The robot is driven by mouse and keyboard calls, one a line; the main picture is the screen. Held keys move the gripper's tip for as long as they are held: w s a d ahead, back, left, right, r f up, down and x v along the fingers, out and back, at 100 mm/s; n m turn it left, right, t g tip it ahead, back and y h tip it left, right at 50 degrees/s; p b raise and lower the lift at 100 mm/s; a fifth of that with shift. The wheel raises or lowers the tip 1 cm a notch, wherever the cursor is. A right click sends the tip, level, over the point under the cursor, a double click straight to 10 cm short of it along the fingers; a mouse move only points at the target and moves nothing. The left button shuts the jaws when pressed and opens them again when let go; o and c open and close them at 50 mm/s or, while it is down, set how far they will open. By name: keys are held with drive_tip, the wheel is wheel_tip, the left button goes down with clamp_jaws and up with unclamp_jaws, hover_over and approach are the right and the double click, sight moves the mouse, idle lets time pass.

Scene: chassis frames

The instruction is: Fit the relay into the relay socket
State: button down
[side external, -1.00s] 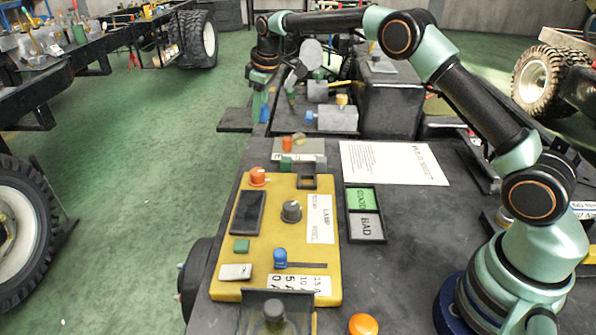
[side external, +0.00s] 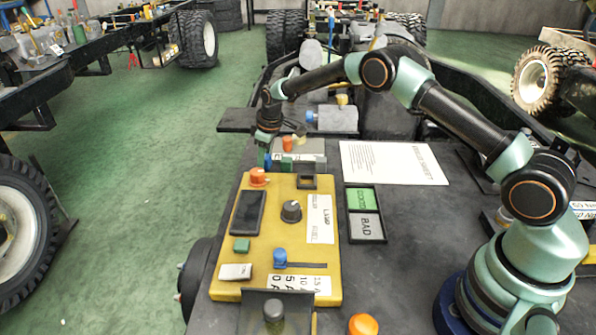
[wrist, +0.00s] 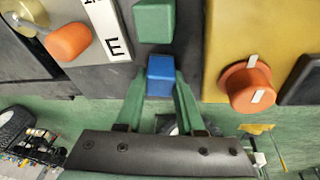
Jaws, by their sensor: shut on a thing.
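My gripper (wrist: 160,85) is shut on a small blue block (wrist: 160,70), which looks like the relay, though no label shows on it. In the side view my gripper (side external: 267,155) is low at the far left corner of the yellow panel (side external: 262,284), with the blue block (side external: 267,161) just visible at its tips. A dark square frame (side external: 307,175) near the panel's far edge may be the relay socket; I cannot tell for sure. A green block (wrist: 154,20) is close beyond the blue block in the wrist view.
An orange knob (wrist: 247,86) stands on the panel near my gripper. An orange cylinder (side external: 288,144) is by the green block. The panel also bears a dark knob (side external: 291,211) and a blue slider knob (side external: 280,257). A GOOD/BAD tray (side external: 364,213) lies right of it.

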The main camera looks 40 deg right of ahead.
drive_tip(key=shift+f, duration=0.15)
drive_tip(key=c, duration=0.5)
unclamp_jaws()
